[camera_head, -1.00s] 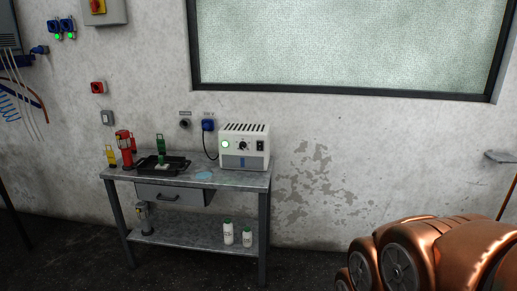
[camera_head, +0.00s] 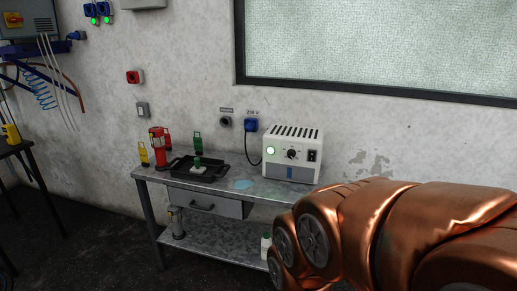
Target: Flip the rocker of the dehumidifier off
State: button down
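The dehumidifier (camera_head: 290,155) is a pale box with dark slots along its top. It stands at the right end of the grey metal workbench (camera_head: 262,190), against the wall. Its front has a lit green lamp at the left, a dark knob in the middle and a small black rocker (camera_head: 312,155) at the right. The rocker is too small to tell which way it is tipped. A dark cable runs from the box's left side up to a blue wall plug (camera_head: 251,125). My copper-coloured arm fills the lower right; my gripper is not in view.
On the bench are a black tray (camera_head: 182,168), a red lantern-like item (camera_head: 159,147), a yellow one (camera_head: 143,153), a green one (camera_head: 197,142) and a pale blue patch (camera_head: 241,184). A white bottle (camera_head: 266,246) stands on the lower shelf. Floor in front at left looks clear.

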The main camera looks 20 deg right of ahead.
aim_at(312, 154)
jog(key=u, duration=0.05)
jog(key=i, duration=1)
jog(key=z, duration=0.15)
